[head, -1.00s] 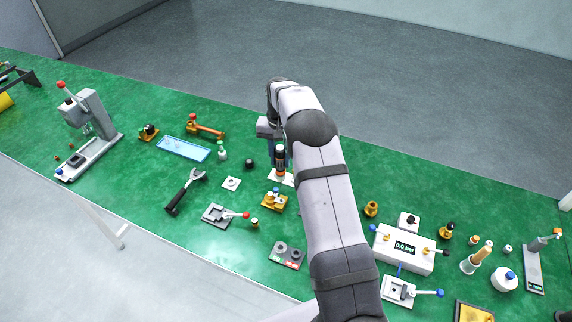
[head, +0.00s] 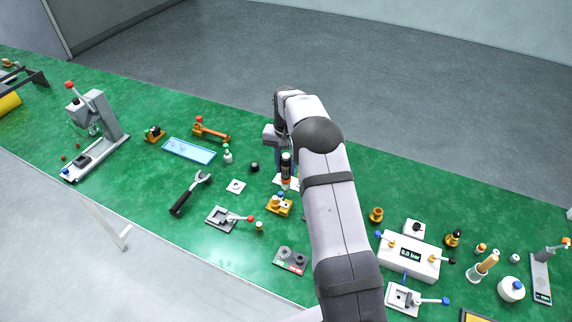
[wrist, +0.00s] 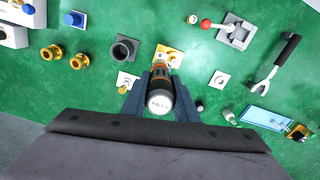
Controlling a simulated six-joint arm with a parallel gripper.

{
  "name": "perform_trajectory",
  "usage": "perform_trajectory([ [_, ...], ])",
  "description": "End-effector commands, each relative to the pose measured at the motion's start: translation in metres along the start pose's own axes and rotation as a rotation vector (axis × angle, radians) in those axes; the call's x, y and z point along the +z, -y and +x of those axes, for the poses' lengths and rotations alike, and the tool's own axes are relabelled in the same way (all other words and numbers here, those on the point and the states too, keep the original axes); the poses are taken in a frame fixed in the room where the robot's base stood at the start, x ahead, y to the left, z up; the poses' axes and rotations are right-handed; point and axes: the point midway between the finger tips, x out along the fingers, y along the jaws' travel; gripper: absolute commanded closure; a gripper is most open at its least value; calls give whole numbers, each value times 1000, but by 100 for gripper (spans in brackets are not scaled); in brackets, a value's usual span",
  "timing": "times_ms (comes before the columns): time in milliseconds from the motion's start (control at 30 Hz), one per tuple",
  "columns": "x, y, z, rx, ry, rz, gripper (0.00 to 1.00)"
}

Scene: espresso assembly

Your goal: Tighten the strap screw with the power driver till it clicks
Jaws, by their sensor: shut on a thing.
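My gripper (wrist: 160,101) is shut on the power driver (wrist: 161,92), a black cylinder with an orange band and a pale round end cap. In the head view the driver (head: 286,168) hangs upright below my wrist, at the left edge of my arm. A yellow-orange fixture (head: 279,206) with small pale and blue parts sits on the bench just in front of it. In the wrist view this fixture (wrist: 168,55) lies just beyond the driver. The driver's tip is hidden in the wrist view. I cannot make out the strap screw or whether the driver touches anything.
A white plate (wrist: 127,80) lies close beside the driver. A dark square holder (wrist: 124,49) is near it. A grey clamp with a red-knobbed lever (head: 224,218) and a black-handled wrench (head: 190,193) lie left. A white gauge box (head: 409,256) stands right of my arm.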

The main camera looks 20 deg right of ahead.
Motion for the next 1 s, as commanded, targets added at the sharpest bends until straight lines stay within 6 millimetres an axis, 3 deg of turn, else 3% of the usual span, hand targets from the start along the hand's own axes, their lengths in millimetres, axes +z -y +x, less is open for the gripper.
perform_trajectory([
  [500,0,0,38,0,-1,0,100],
  [1000,-1,0,48,-1,-2,0,100],
])
